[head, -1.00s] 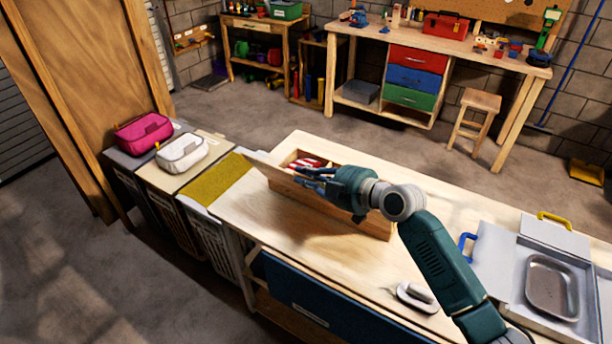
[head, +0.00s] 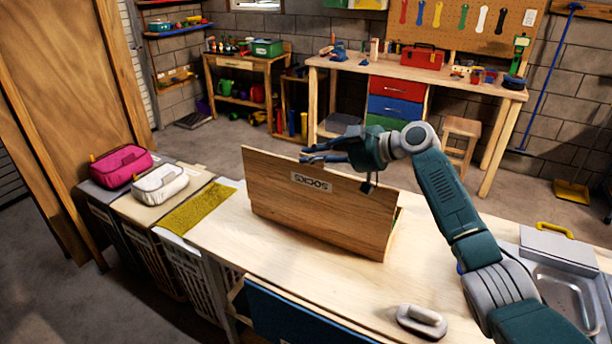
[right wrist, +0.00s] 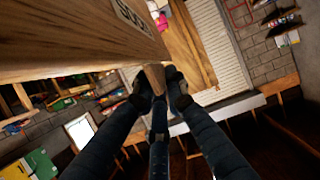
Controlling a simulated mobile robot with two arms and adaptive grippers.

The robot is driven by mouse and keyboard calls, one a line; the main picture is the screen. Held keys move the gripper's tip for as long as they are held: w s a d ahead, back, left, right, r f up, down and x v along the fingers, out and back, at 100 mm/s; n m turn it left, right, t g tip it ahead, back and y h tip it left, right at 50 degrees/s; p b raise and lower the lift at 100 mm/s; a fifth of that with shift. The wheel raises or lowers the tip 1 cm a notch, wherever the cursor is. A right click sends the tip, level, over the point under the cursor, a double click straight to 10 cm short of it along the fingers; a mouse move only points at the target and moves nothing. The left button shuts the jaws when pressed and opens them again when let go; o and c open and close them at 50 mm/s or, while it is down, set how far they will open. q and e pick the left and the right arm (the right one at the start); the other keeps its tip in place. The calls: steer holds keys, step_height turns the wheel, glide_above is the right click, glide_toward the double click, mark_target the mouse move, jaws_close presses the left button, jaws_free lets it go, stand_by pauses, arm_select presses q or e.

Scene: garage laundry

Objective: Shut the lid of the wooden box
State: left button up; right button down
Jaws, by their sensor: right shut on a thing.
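The wooden box (head: 393,232) stands on the light wooden worktop. Its lid (head: 275,200) stands raised, with a SOCKS label (head: 311,182) on the face toward me, appearing upside down. This panel hides most of the box and its inside. My right gripper (head: 308,155) is at the top edge of the lid, coming from the right. In the right wrist view its fingers (right wrist: 158,82) are shut on the edge of the lid (right wrist: 70,40), close to the label. My left gripper is not in view.
A grey metal case with a yellow handle (head: 555,224) stands at the right. Pink (head: 121,166) and white (head: 160,183) pouches lie on hampers at the left. The worktop left of the iron-like object is clear.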

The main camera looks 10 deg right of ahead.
steer(key=shift+w+d+b, duration=0.4)
steer(key=shift+w+d, duration=0.15)
steer(key=shift+w, duration=0.05)
steer(key=c, duration=1.8)
jaws_free()
steer(key=shift+o, duration=0.2)
steer(key=v, duration=1.2)
steer(key=shift+c, duration=0.5)
